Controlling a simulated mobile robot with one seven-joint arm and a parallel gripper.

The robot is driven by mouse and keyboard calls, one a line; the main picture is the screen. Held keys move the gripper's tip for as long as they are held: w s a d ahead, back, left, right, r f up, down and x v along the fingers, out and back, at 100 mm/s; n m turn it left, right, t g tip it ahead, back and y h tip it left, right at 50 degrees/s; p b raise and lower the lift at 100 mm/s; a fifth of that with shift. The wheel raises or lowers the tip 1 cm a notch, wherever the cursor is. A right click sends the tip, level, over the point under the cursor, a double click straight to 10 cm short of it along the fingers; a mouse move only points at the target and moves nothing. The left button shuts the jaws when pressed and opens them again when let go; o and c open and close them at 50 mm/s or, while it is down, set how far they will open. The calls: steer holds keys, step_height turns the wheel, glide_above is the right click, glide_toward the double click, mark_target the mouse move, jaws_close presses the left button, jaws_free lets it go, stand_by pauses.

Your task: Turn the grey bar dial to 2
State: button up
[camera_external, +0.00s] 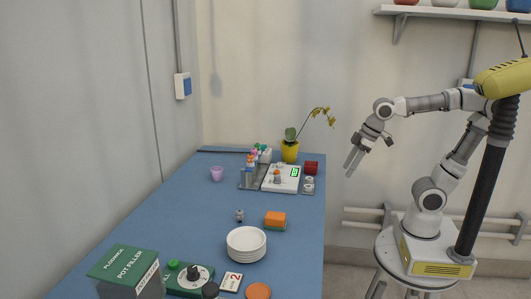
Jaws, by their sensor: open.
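The dial (193,273) sits on a green panel (177,284) at the near end of the blue table. Its face is pale with a dark bar-like knob in the middle; the setting is too small to read. A white card (231,282) with a red 2 lies just right of the panel. My gripper (368,157) is open and empty, in the air to the right of the table, far from the dial and pointing down.
A green box marked pot filler (125,268) stands left of the panel. A stack of white plates (246,244), orange and green sponges (275,219) and an orange disc (258,291) are nearby. A yellow-potted orchid (290,151) stands at the back. The table's middle left is clear.

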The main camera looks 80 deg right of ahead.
steer(key=w+d+r+n+g+p, duration=0.1)
steer(key=w+d+r+p, duration=0.1)
steer(key=w+r+p, duration=0.4)
steer(key=w+d+r+n+g+p, duration=0.1)
steer(key=w+d+n+p, duration=0.1)
steer(key=w+p, duration=0.45)
steer(key=w+d+r+n+g+p, duration=0.15)
steer(key=w+r+p, duration=0.25)
steer(key=w, duration=0.4)
steer(key=g+p, duration=0.1)
steer(key=p, duration=0.4)
glide_toward(277, 176)
steer(key=shift+n+y, duration=0.3)
steer(key=shift+n, duration=0.15)
steer(key=f, duration=0.9)
steer(key=shift+d, duration=0.25)
steer(key=shift+c, duration=0.3)
jaws_close()
